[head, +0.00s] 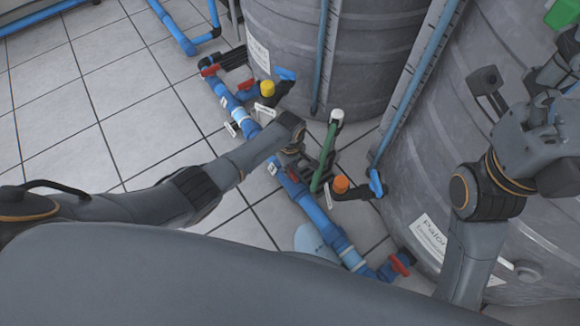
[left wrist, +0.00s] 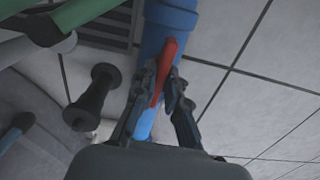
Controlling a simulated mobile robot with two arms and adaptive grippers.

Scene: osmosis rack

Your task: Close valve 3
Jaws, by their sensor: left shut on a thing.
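A red valve handle (left wrist: 166,70) sits on the blue pipe (left wrist: 172,18) in the left wrist view. My left gripper (left wrist: 163,88) is shut on this handle, one finger on each side. In the head view my left gripper (head: 293,160) is down at the blue pipe line (head: 312,211), beside the green pipe (head: 325,158); the fingers and the handle are mostly hidden there. I cannot read a number on this valve.
Other red handles (head: 401,263) and blue handles (head: 376,183) are along the pipes. An orange cap (head: 341,184) and a yellow cap (head: 267,88) stand close by. Large grey tanks (head: 360,50) rise behind. The tiled floor (head: 100,110) at left is clear.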

